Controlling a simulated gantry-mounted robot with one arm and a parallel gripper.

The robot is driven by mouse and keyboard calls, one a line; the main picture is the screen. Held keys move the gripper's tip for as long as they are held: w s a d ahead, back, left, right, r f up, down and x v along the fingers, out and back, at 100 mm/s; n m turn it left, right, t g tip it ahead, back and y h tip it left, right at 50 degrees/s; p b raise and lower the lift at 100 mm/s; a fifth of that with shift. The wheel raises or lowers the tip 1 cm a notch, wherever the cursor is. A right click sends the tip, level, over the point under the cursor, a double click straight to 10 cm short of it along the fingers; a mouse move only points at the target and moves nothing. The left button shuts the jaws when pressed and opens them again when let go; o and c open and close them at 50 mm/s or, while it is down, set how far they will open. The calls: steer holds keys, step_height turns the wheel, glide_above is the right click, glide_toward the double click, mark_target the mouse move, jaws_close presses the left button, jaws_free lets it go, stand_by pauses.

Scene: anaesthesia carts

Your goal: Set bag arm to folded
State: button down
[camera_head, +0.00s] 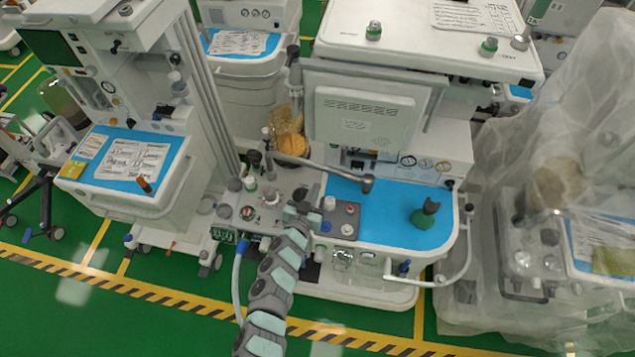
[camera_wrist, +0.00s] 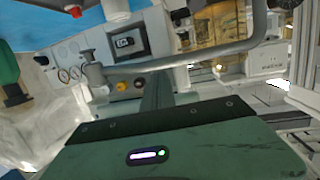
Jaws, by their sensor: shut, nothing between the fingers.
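The bag arm (camera_head: 320,167) is a grey bar on the middle anaesthesia cart. It runs from an upright post at the left out over the blue worktop to a knobbed end at the right. In the wrist view the bag arm (camera_wrist: 185,60) crosses the picture above my fingers, with its knobbed end at the left. My gripper (camera_head: 308,192) is just in front of the bar, low over the cart's front. In the wrist view my gripper (camera_wrist: 158,80) is shut and empty, its dark fingers pointing toward the bar. I cannot tell whether they touch it.
The blue worktop (camera_head: 395,215) holds a dark green knobbed item (camera_head: 425,212). A grey valve block (camera_head: 340,217) and a yellow bellows (camera_head: 292,143) are close to the bar. A plastic-covered cart (camera_head: 545,200) is at the right.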

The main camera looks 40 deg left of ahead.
steer(key=b+v, duration=0.1)
steer(key=v, duration=0.6)
steer(key=shift+s, duration=0.3)
steer(key=shift+r, duration=0.1)
